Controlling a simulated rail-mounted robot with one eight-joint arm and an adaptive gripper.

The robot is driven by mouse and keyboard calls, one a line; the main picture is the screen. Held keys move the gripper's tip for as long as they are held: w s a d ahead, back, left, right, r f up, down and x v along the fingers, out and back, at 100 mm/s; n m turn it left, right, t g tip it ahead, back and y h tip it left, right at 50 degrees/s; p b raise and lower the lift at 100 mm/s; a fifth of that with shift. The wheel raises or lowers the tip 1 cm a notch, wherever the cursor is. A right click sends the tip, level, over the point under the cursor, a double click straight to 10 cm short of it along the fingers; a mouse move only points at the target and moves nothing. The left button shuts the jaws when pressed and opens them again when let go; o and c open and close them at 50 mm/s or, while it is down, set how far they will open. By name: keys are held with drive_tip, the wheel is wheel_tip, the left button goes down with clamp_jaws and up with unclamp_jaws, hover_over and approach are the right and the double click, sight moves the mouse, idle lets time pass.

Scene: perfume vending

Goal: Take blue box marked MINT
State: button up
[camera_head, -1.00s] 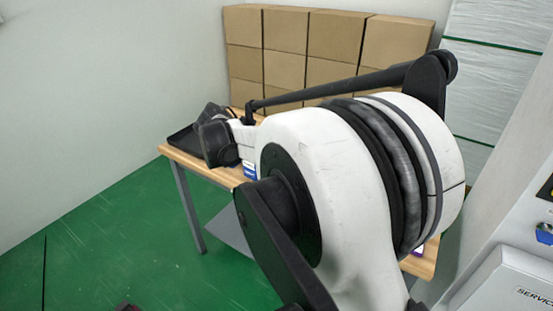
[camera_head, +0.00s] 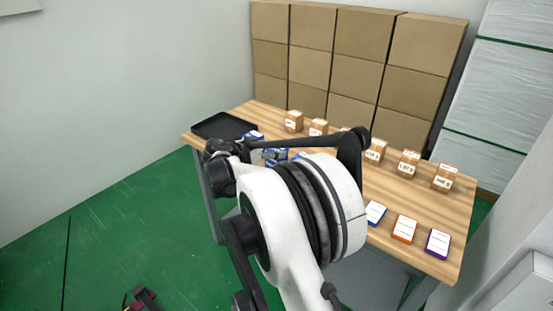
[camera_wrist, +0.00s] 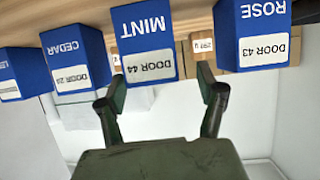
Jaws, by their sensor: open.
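The blue box marked MINT (camera_wrist: 143,38), with a white DOOR 44 label, is at the top middle of the upside-down wrist view. My gripper (camera_wrist: 161,78) is open, with a finger on each side of this box in the picture. I cannot tell whether the fingers touch it or how far off it is. My gripper holds nothing that I can see. In the head view my arm hides most of the blue boxes, and I cannot pick out MINT there.
Blue boxes ROSE (camera_wrist: 262,30) and CEDAR (camera_wrist: 76,52) flank MINT closely, with another blue box beyond CEDAR. The wooden table (camera_head: 440,205) also bears a black tray (camera_head: 215,123), brown boxes (camera_head: 408,163) and flat orange (camera_head: 404,229) and purple (camera_head: 438,243) boxes. Stacked cartons (camera_head: 352,50) stand behind.

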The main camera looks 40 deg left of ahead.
sight(282, 148)
drive_tip(key=shift+d+x, duration=0.2)
drive_tip(key=shift+x, duration=1.15)
drive_tip(key=shift+d+x, duration=0.2)
drive_tip(key=shift+x, duration=1.2)
drive_tip(key=shift+r, duration=0.1)
drive_tip(key=c, duration=1.3)
